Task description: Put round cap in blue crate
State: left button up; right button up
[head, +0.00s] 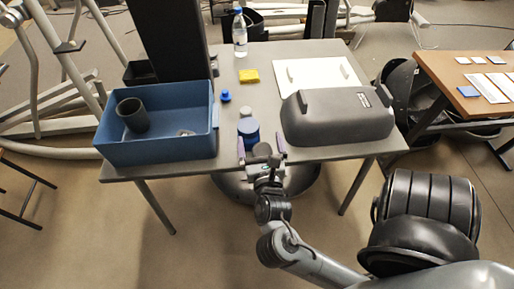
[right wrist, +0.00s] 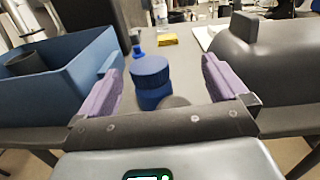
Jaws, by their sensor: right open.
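The blue crate (head: 160,153) stands at the left of the table; its wall also shows in the right wrist view (right wrist: 75,85). My right gripper (head: 260,145) is open and empty at the table's front edge, right of the crate. A dark grey round piece (head: 262,150) shows between its fingers, and low in the right wrist view (right wrist: 175,101). Just beyond is a blue round piece (head: 248,129), which looks like two stacked discs in the right wrist view (right wrist: 150,74). I cannot tell which is the round cap. My left gripper is not in view.
A dark cup (head: 132,115) and a small light piece lie in the crate. A large grey cover (head: 338,116) stands at the right. Behind are a blue knob (head: 225,96), a yellow sponge (head: 249,76), a bottle (head: 240,35) and a white panel (head: 310,76).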

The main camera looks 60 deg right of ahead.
jog(key=w+a+f+n+t+y, duration=0.1)
jog(key=w+a+f+n+y, duration=0.35)
jog(key=n, duration=0.95)
jog(key=w+a+f+n+y, duration=0.1)
jog(key=a+f+n+y, duration=0.55)
jog(key=n, duration=0.75)
jog(key=s+a+f+n+g+y, duration=0.1)
jog(key=s+a+f+n+g, duration=0.1)
jog(key=s+n, duration=0.4)
jog(key=s+a+f+n+g+y, duration=0.2)
jog(key=s+a+f+n+g, duration=0.1)
jog(key=n, duration=1.1)
jog(key=shift+s+a+f+g+y, duration=0.3)
jog(key=shift+s+f+g, duration=0.35)
jog(key=shift+s+g, duration=0.8)
